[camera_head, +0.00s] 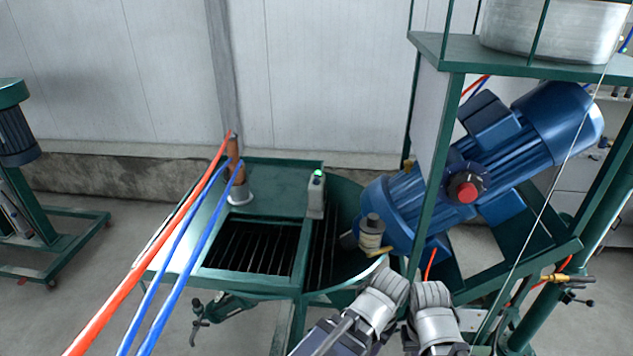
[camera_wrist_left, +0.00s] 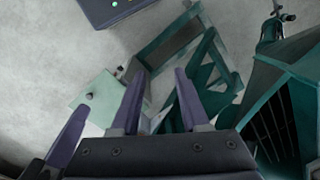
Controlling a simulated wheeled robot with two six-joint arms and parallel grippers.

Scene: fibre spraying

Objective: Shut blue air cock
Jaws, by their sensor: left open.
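I cannot pick out a blue air cock for certain. In the head view a brass fitting (camera_head: 556,278) with a hose and a small dark-handled valve (camera_head: 577,299) sit at the right, by the green frame. Their handle colour is too small to tell. My left gripper (camera_wrist_left: 157,76) shows in the left wrist view with its purple fingers apart and nothing between them. It is above the floor, over a green frame and a pale green box. In the head view only grey and silver links of my arms show at the bottom, and no right gripper fingers are visible.
A green machine (camera_head: 272,172) with a dark grille stands in front, with a big blue motor (camera_head: 535,125) on its right. Orange (camera_head: 150,245) and blue hoses cross the left foreground. The left wrist view shows a pale green box (camera_wrist_left: 92,105) and a dark blue control box (camera_wrist_left: 112,9).

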